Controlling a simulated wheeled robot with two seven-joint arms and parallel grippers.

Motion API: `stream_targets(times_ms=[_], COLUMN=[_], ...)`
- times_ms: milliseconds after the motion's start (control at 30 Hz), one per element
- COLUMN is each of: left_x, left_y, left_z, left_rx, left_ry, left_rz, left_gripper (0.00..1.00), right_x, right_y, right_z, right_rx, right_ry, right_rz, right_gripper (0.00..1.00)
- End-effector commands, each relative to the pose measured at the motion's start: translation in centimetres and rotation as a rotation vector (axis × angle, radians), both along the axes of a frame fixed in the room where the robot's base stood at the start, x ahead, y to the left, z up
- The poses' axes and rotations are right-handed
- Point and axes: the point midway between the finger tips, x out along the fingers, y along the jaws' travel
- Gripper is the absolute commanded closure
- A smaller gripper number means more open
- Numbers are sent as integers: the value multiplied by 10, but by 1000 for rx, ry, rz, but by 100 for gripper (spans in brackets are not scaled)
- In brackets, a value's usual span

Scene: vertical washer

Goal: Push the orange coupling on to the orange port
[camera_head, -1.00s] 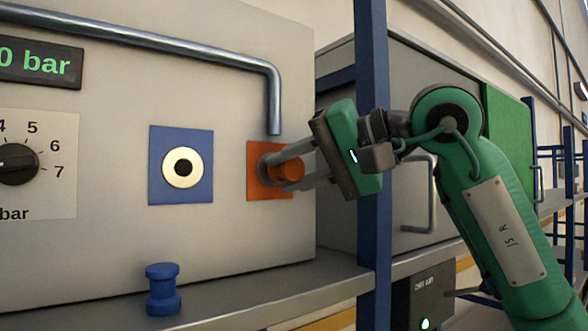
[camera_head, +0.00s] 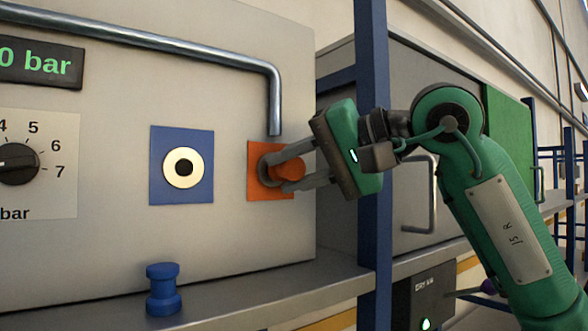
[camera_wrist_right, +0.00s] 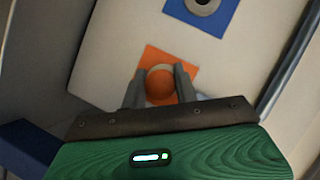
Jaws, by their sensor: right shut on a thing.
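The orange coupling (camera_head: 290,169) is between the fingers of my right gripper (camera_head: 284,168), which is shut on it. It is held at the orange port's square plate (camera_head: 256,188) on the grey panel. In the right wrist view the coupling (camera_wrist_right: 160,84) sits between the two fingertips, in front of the orange plate (camera_wrist_right: 158,55). The port's opening is hidden behind the coupling and fingers, so I cannot tell whether the coupling is seated. My left gripper is not in view.
A blue port plate (camera_head: 164,188) with a pale ring is left of the orange one. A blue coupling (camera_head: 163,290) stands on the shelf (camera_head: 240,300). A metal pipe (camera_head: 274,100) ends just above the orange plate. A blue post (camera_head: 374,60) stands behind my right gripper.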

Motion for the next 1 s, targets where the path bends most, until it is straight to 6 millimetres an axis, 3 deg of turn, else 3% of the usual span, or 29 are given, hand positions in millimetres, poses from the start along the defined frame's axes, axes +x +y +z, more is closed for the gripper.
stream_targets(times_ms=[1000], left_x=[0], left_y=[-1], left_z=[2], left_rx=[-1], left_ry=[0], left_rz=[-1], left_gripper=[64], right_x=[7], right_y=[5], right_z=[0], right_rx=[0], right_ry=[1], right_rz=[0], right_gripper=[90])
